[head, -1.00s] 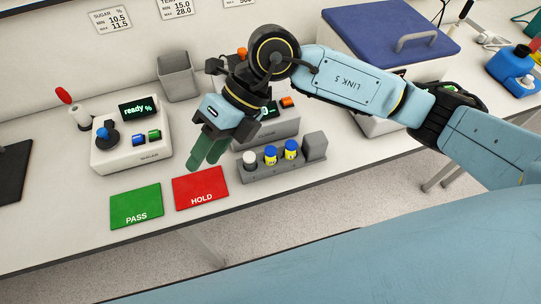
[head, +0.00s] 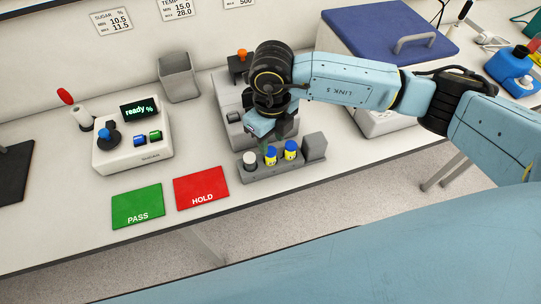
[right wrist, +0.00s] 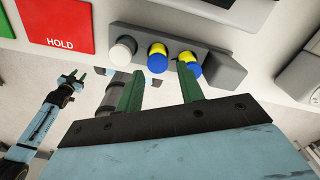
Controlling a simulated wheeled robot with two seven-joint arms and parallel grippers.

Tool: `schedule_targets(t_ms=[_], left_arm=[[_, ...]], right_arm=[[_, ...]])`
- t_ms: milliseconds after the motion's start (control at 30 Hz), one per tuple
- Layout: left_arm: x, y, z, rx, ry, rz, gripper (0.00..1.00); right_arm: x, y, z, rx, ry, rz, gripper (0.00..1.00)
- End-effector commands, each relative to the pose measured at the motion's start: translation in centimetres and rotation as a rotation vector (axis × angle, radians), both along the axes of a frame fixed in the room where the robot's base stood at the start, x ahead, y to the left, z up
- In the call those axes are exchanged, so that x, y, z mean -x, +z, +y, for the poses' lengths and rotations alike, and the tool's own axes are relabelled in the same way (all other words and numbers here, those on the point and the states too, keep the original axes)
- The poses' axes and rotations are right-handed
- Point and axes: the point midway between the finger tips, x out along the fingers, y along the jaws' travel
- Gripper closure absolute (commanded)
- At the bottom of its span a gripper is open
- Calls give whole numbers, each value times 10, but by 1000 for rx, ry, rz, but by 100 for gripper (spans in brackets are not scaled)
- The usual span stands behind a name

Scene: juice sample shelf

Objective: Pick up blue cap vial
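Two vials with blue caps and yellow bodies stand in a grey rack (head: 252,178): the left blue cap vial (head: 271,157) and the right blue cap vial (head: 290,151). They also show in the right wrist view, left one (right wrist: 157,60) and right one (right wrist: 190,66). A white cap vial (head: 250,160) stands left of them. My right gripper (right wrist: 161,70) is open and empty, its green fingers apart, tips near the two blue caps. In the head view its fingers are mostly hidden behind the wrist. My left gripper (right wrist: 72,77) appears small in the right wrist view, fingers apart.
A green PASS mat (head: 137,205) and red HOLD mat (head: 202,187) lie left of the rack. A white device with a "ready %" display (head: 139,109) stands behind them. Another grey device (head: 228,100) is behind the rack. A blue-lidded box (head: 375,30) stands at the back right.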

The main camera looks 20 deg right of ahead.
Motion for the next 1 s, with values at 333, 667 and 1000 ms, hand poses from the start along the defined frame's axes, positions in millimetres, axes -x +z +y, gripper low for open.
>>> schedule_targets(t_ms=[333, 667, 1000], left_arm=[[1, 11, 0, 0, 0, 1, 64], [1, 10, 0, 0, 0, 1, 64], [1, 11, 0, 0, 0, 1, 64]], right_arm=[[2, -45, 3, 0, 0, 2, 62], [2, -50, 3, -1, 1, 0, 66], [2, -50, 3, -1, 1, 0, 96]])
